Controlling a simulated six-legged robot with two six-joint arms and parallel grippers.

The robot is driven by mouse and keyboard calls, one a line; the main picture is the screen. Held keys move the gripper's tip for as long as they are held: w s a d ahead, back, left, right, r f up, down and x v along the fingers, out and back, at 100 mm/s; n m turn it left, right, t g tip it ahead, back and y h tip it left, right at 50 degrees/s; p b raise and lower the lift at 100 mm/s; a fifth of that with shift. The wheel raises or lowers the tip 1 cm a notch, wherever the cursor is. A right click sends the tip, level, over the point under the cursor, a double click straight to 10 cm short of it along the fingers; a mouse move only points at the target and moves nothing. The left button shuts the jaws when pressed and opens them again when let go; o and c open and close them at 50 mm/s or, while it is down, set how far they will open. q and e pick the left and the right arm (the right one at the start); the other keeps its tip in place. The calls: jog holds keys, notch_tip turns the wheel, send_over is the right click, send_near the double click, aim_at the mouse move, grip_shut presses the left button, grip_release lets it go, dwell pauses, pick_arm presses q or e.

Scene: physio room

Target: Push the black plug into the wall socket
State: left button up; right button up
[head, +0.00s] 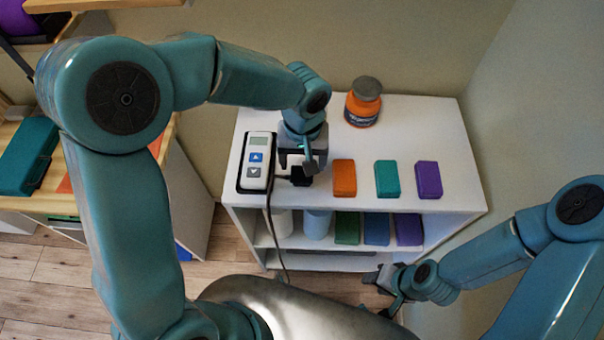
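The black plug (299,177) is at the tips of my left gripper (302,165), above the white shelf top. The fingers look closed around it, though they hide part of it. A dark cable (271,222) runs from beside the plug down over the shelf's front edge. I cannot make out a wall socket in this view. My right gripper (384,290) is low at the right, in front of the shelf unit. It is empty and its fingers are apart.
The white shelf unit (440,125) holds a handheld device (258,160) left of the plug, an orange jar (363,102) behind, and orange (344,178), teal (387,179) and purple (428,180) blocks to the right. A grey wall (540,100) is at the right.

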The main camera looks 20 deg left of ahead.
aim_at(302, 173)
pick_arm(q)
jog(key=shift+s+a+f, duration=0.1)
jog(key=shift+s, duration=0.05)
notch_tip(302, 173, down, 5)
jog(key=shift+s+p, duration=0.15)
jog(key=shift+p, duration=0.35)
jog(key=shift+c, duration=0.3)
